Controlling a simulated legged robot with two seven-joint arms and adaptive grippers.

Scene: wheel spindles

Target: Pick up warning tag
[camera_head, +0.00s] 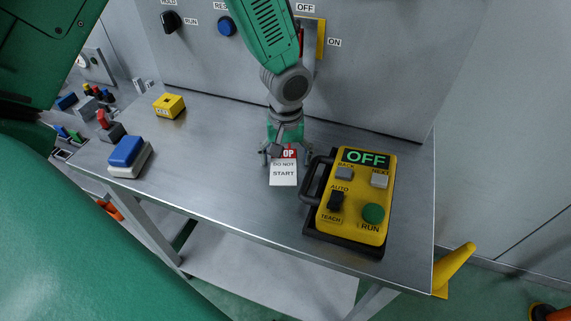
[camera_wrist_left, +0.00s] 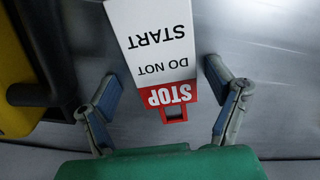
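The warning tag (camera_head: 283,174) is a white plate reading DO NOT START with a red STOP band. It lies on the metal table, left of the yellow control box. My left gripper (camera_head: 286,157) is over the tag's red end, which it partly hides in the head view. In the left wrist view, the tag (camera_wrist_left: 155,40) shows its red end with a small loop towards the palm. The fingers of my left gripper (camera_wrist_left: 163,78) are spread on either side of it, with gaps. My right gripper is not in view.
The yellow control box (camera_head: 362,200) with a black handle stands close to the right of the tag. A blue-topped block (camera_head: 127,152) and a small yellow box (camera_head: 169,106) are on the left of the table (camera_head: 220,190). A grey panel (camera_head: 380,80) rises behind.

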